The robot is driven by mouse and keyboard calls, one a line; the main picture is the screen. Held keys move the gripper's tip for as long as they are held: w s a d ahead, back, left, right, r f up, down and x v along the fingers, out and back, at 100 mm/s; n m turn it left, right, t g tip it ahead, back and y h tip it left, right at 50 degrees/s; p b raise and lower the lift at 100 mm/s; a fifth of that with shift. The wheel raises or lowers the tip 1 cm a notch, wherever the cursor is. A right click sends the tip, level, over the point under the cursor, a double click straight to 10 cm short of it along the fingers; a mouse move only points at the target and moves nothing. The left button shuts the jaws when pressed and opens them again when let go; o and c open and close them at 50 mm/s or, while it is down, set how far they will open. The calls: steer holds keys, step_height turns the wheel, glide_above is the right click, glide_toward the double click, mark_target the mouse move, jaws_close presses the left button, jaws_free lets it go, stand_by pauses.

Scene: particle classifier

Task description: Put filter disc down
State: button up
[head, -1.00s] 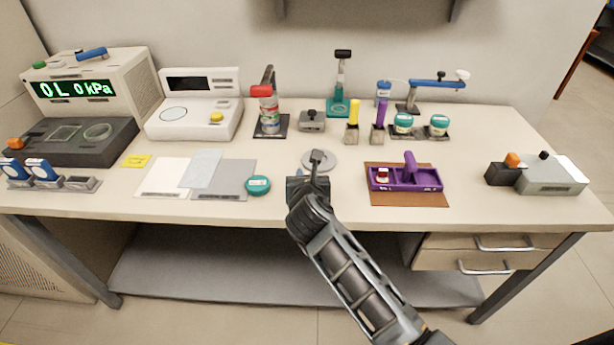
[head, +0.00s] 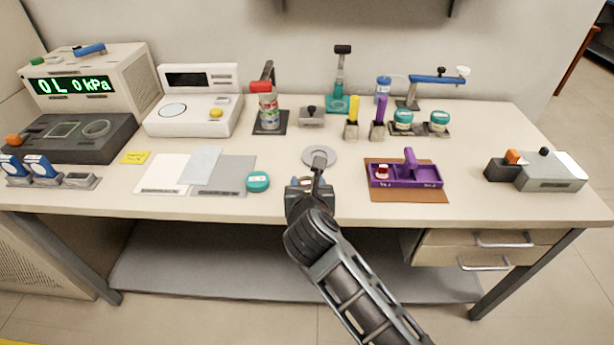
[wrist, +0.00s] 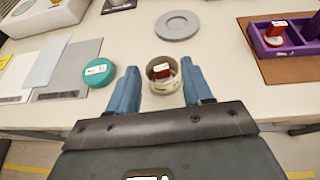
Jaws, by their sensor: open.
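My gripper hides the disc in the head view. A flat grey ring-shaped plate (head: 320,151) lies just beyond my gripper and also shows in the wrist view (wrist: 178,17).
A teal round container (head: 257,182) stands left of my gripper beside a grey sheet (head: 232,180). A purple tray (head: 420,178) holding a red-topped piece (head: 382,172) sits on a brown mat (head: 405,196) to the right. Several instruments stand along the back.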

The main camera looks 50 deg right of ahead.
steer(key=shift+v, duration=2.7)
steer(key=shift+r, duration=0.15)
steer(key=s+a+r+m+t+y, duration=0.2)
steer(key=s+a+m+y, duration=0.1)
steer(key=s+m, duration=0.5)
steer(key=s+a+r+m+t+y, duration=0.2)
steer(key=s+a+m, duration=0.4)
steer(key=s+m, duration=0.3)
steer(key=s+a+r+m+t+y, duration=0.1)
steer(key=s+a+r+m+y, duration=0.2)
steer(key=s+m, duration=0.6)
steer(key=s+a+y, duration=0.2)
steer(key=s, duration=0.1)
steer(key=shift+s+t, duration=0.3)
steer(key=shift+t, duration=0.1)
